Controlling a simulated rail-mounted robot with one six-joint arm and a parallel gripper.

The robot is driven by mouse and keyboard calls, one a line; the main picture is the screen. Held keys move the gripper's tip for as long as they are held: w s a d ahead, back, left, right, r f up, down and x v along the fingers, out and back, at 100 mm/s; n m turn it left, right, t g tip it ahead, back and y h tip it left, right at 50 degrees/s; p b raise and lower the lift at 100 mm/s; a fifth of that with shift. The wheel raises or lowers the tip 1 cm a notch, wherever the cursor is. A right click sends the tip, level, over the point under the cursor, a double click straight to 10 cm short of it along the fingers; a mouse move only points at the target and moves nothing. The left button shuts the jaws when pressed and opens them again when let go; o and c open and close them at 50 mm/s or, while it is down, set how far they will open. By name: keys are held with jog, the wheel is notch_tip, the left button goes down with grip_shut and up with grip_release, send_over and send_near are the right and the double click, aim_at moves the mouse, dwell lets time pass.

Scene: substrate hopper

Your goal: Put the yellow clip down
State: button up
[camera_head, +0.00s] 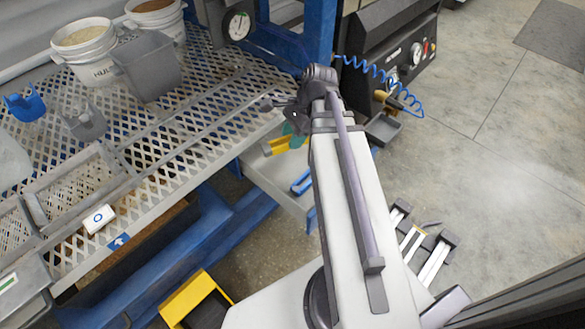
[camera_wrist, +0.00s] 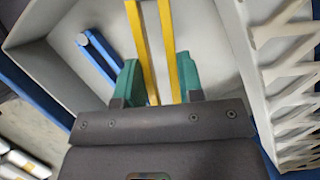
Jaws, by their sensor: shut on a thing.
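The yellow clip (camera_wrist: 170,45) is a pair of long, narrow yellow bars in the wrist view. It lies between the green fingertips of my gripper (camera_wrist: 158,82), which is shut on it. In the head view the yellow clip (camera_head: 275,146) shows just left of my gripper (camera_head: 293,136), most of which is hidden behind the arm. The clip is over a pale grey tray (camera_head: 262,178) below the bench edge. I cannot tell whether it touches the tray floor.
A blue clip (camera_head: 302,183) lies in the tray; it also shows left of the yellow clip in the wrist view (camera_wrist: 98,55). The mesh bench (camera_head: 195,125) with buckets and a grey bin (camera_head: 147,66) is at left. A coiled blue hose (camera_head: 385,80) hangs at right.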

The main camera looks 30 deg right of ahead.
aim_at(288, 161)
notch_tip(288, 161, down, 7)
jog(key=b, duration=0.4)
jog(key=shift+b, duration=0.4)
jog(key=shift+r+p, duration=0.3)
jog(key=shift+r, duration=0.05)
jog(key=shift+f, duration=0.25)
jog(key=o, duration=1)
jog(key=shift+r, duration=0.1)
jog(key=shift+c, duration=0.2)
jog(key=p+v, duration=1.1)
jog(key=v, duration=0.1)
jog(key=shift+r, duration=0.2)
